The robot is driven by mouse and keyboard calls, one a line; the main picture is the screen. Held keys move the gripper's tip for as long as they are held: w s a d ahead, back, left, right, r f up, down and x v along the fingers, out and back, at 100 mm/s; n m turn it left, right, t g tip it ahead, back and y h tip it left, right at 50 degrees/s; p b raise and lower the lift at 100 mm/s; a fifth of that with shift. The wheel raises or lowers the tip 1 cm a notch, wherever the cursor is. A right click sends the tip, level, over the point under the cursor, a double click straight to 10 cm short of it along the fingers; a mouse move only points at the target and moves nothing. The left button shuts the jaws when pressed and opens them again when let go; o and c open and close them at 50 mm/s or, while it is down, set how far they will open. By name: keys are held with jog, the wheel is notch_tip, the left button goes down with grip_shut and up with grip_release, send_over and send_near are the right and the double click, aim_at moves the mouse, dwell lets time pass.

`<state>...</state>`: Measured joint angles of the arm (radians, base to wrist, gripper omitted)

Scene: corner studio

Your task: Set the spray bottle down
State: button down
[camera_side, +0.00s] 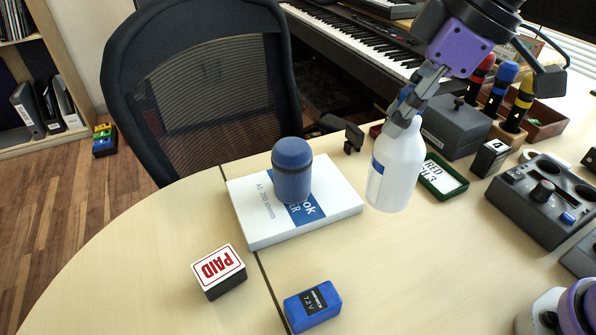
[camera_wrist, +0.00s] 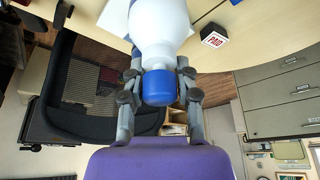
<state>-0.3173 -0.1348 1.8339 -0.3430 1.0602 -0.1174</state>
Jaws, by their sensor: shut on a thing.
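The spray bottle (camera_side: 398,172) is white with a blue label patch and a blue top. My gripper (camera_side: 403,112) is shut on its upper part, and the bottle hangs below it, slightly tilted. In the side view its base appears over the table to the right of the white box; I cannot tell whether it touches the table. In the wrist view the white body of the bottle (camera_wrist: 160,28) points away from me, and my gripper (camera_wrist: 160,84) has one finger on each side of the blue top.
A white paper box (camera_side: 345,203) bears a blue cylinder (camera_side: 292,172). A PAID stamp block (camera_side: 218,271) and a blue battery (camera_side: 312,306) lie in front. A green-framed card tray (camera_side: 440,177), dark box (camera_side: 455,128) and control panel (camera_side: 545,200) stand right.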

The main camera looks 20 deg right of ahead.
aim_at(395, 190)
jog(key=s+a, duration=0.6)
jog(key=s, duration=0.6)
jog(key=w+d+f, duration=0.2)
jog(key=w, duration=0.1)
jog(key=w+d+f, duration=0.2)
jog(key=w, duration=0.1)
jog(key=w+d+f, duration=0.1)
jog(key=w+f, duration=0.1)
jog(key=w, duration=0.1)
jog(key=shift+w+d+f, duration=0.25)
jog(key=shift+d, duration=0.15)
jog(key=shift+w+f, duration=0.1)
jog(key=shift+f, duration=1.95)
jog(key=shift+f, duration=0.15)
jog(key=c, duration=0.6)
grip_release()
